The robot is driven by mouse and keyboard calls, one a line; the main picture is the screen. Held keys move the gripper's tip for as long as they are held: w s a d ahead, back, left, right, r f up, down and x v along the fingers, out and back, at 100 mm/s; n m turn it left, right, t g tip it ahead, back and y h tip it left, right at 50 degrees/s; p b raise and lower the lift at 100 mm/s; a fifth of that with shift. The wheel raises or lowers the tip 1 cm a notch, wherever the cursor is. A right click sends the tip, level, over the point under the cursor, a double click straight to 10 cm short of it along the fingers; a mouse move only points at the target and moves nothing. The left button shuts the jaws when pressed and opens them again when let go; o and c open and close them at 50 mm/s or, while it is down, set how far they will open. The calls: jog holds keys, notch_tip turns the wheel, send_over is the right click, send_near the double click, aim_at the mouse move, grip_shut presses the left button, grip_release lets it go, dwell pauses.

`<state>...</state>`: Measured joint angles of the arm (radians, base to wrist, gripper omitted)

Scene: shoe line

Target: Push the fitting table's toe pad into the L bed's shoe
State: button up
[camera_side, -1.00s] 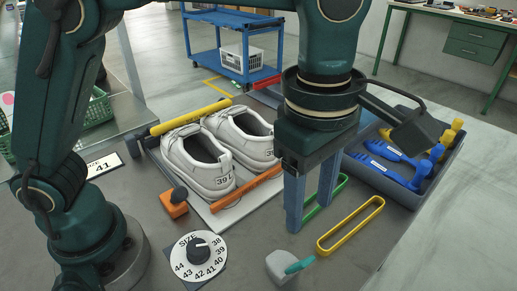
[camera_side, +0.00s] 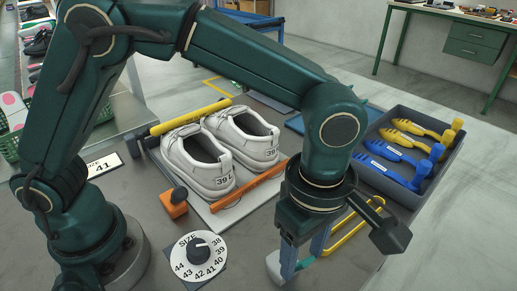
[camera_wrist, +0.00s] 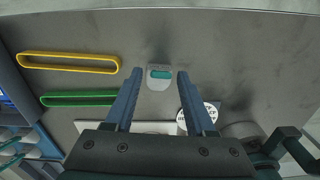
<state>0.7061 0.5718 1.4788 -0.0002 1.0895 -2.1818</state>
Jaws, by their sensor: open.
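A small grey piece with a teal part, which looks like the toe pad (camera_side: 272,266), stands at the near edge of the fitting table. The wrist view shows this pad (camera_wrist: 158,85) between my fingers. My gripper (camera_side: 303,264) is open and low over it, one finger on each side; I cannot tell whether they touch it. The white shoe marked 39 L (camera_side: 198,165) sits on the white bed board (camera_side: 226,221), left of my gripper. A second white shoe (camera_side: 245,138) marked 39 sits beside it. The shoes' insides are partly visible and look empty.
A yellow loop (camera_wrist: 70,63) and a green loop (camera_wrist: 80,98) lie near my gripper. A size dial (camera_side: 199,255) lies at the front, an orange block with a black knob (camera_side: 174,207) beside the bed. A grey tray (camera_side: 447,165) with blue and yellow forms stands right.

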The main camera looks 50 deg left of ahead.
aim_at(301, 261)
grip_shut()
jog(key=shift+r, duration=2.95)
